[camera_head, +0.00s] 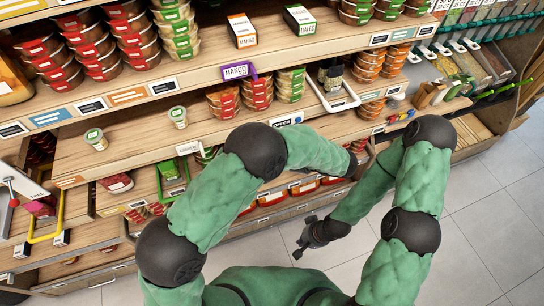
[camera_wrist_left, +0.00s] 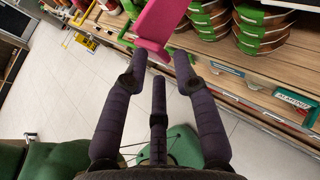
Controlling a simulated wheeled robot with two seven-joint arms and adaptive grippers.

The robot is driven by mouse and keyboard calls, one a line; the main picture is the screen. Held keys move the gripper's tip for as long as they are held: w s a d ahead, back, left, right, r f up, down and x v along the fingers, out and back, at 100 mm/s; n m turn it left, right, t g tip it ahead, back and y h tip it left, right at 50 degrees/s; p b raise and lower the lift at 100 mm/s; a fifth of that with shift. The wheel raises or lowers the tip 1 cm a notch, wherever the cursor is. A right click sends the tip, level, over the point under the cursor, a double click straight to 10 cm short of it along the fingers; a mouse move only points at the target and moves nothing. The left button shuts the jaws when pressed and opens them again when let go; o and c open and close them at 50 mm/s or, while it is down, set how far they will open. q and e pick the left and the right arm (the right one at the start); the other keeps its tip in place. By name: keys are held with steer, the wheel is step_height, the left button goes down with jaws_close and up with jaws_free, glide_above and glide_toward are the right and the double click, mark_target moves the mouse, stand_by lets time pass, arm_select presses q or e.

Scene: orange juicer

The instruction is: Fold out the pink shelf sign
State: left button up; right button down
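The pink shelf sign (camera_wrist_left: 160,22) shows in the left wrist view at the top, as a flat bright pink plate with a bent lower end. My left gripper (camera_wrist_left: 160,62) has its fingers spread, and the sign's lower end lies just ahead of and between the tips. I cannot tell whether they touch. In the head view the left hand and the pink sign are mostly hidden behind my arm and the shelf edge. My right gripper (camera_head: 302,242) hangs over the floor in front of the shelf, empty, with its fingers apart.
Wooden shelves (camera_head: 130,150) with stacked tubs and price labels fill the back. Stacked tubs (camera_wrist_left: 262,25) stand beside the pink sign in the left wrist view. The tiled floor (camera_head: 480,220) at right is clear.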

arm_select(q)
steer(key=shift+w+r+t, duration=0.3)
steer(key=shift+w+r, duration=0.45)
steer(key=shift+w, duration=0.1)
step_height(320, 180, up, 8)
steer(key=s, duration=0.1)
steer(key=shift+s+r, duration=0.25)
arm_select(e)
steer(key=shift+w+a+f, duration=0.1)
steer(key=shift+w+a, duration=0.1)
steer(key=shift+w, duration=0.2)
arm_select(q)
steer(key=shift+s, duration=0.1)
